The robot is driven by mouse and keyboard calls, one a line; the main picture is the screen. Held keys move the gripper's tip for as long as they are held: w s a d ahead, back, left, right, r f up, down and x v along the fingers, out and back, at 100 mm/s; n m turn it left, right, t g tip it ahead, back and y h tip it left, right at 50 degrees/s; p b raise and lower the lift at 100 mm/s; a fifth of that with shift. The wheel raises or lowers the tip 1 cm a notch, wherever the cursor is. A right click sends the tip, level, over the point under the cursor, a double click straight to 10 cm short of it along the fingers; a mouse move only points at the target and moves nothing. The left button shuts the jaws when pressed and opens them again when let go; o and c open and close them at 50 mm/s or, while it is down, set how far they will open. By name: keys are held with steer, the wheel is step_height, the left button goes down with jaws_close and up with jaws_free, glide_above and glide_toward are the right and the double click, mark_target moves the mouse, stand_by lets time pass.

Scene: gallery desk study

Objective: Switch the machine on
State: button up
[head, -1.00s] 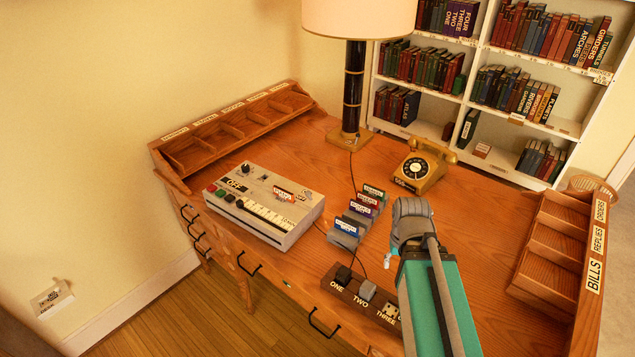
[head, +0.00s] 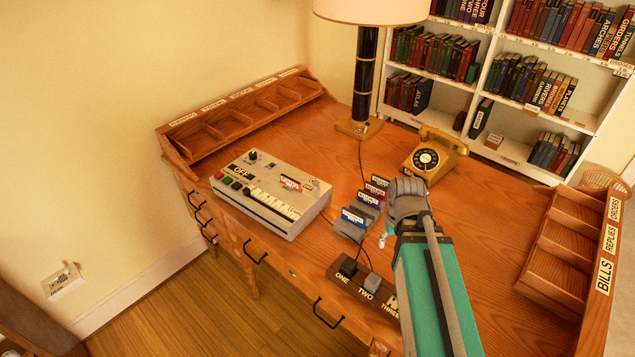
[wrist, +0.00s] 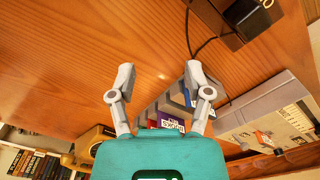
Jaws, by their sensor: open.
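The machine (head: 272,196) is a pale grey box on the desk's left half. Its top has an OFF sign (head: 243,172), a dark knob (head: 252,155), red, green and dark buttons at the front left, and a row of white keys (head: 268,203). My gripper (head: 384,238) is over the middle of the desk, right of the machine and apart from it. In the wrist view its two fingers (wrist: 158,76) are spread with nothing between them. The machine's side (wrist: 262,106) shows at the right there. The arm hides part of the desk.
Labelled cartridges (head: 354,217) stand in a grey rack between machine and gripper. A telephone (head: 432,157), lamp (head: 365,85) and trays (head: 562,245) stand around. Cords cross the desk.

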steer(key=w+a+r+n+t+p, duration=0.1)
steer(key=w+a+r+n+p, duration=0.45)
steer(key=w+a+n, duration=0.55)
step_height(320, 180, up, 6)
steer(key=n+p, duration=0.5)
steer(key=n, duration=0.6)
glide_above(316, 182)
steer(key=s, duration=0.2)
steer(key=shift+d+f+t+y, duration=0.25)
steer(key=shift+d+t+y, duration=0.15)
steer(key=shift+f, duration=0.15)
steer(key=f+b, duration=0.4)
steer(key=w+f+b, duration=0.1)
steer(key=f+b, duration=0.3)
steer(key=b, duration=0.1)
steer(key=w+a+f+b, duration=0.1)
steer(key=f+b, duration=0.3)
steer(key=f, duration=0.1)
steer(key=shift+w+f+b, duration=0.1)
steer(key=shift+w+b, duration=0.05)
steer(key=shift+b, duration=0.25)
steer(key=shift+c, duration=0.2)
jaws_close()
